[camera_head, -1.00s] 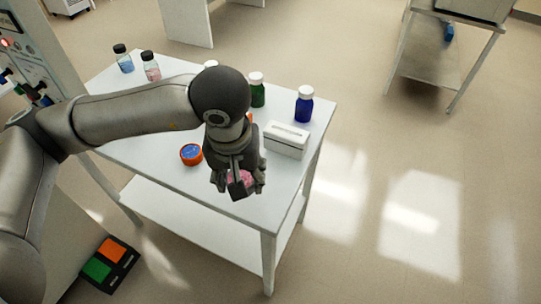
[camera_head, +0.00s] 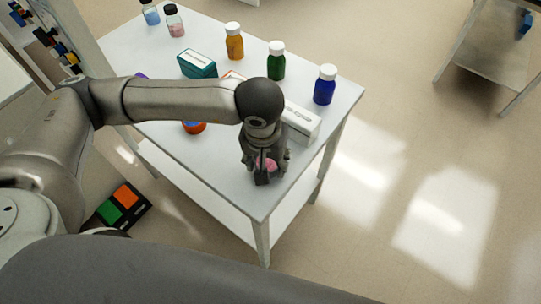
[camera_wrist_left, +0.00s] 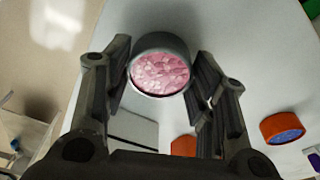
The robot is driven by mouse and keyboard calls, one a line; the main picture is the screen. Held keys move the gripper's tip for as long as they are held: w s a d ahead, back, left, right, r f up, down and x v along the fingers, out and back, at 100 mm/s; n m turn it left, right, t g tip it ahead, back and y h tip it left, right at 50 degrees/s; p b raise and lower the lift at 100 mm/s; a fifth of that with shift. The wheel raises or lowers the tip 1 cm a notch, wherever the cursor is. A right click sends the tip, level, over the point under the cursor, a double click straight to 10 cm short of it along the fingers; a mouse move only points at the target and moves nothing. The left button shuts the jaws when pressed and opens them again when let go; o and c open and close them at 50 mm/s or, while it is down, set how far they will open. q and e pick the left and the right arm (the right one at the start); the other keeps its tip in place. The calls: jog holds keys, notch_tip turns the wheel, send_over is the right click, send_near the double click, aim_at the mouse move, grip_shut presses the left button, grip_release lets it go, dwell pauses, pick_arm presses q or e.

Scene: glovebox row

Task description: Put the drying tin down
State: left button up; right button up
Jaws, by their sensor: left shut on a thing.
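The drying tin is a round grey tin with pink granular contents. It shows between the fingers in the left wrist view (camera_wrist_left: 160,72), and a bit of its pink (camera_head: 267,165) shows in the head view, mostly hidden by the fingers. My left gripper (camera_head: 264,172) is shut on it, pointing down over the near corner of the white table (camera_head: 225,190). I cannot tell whether the tin touches the tabletop. The tin's open top faces the wrist camera. My right gripper is not in view.
An orange tin with blue contents (camera_wrist_left: 284,128) stands left of the gripper in the head view, partly hidden by my arm. A white box (camera_head: 300,122) is close behind on the right. Amber (camera_head: 234,45), green (camera_head: 276,65) and blue (camera_head: 324,88) bottles stand farther back.

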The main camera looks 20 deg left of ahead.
pick_arm(q)
jog(key=shift+s+a, duration=0.15)
jog(key=shift+a, duration=0.05)
jog(key=o, duration=0.7)
jog(key=shift+c, duration=0.2)
jog(key=shift+o, duration=1.9)
jog(key=shift+r, duration=0.2)
notch_tip(320, 180, up, 12)
jog(key=s+b, duration=0.1)
jog(key=shift+s+f+b, duration=0.15)
jog(key=shift+s+b, duration=0.25)
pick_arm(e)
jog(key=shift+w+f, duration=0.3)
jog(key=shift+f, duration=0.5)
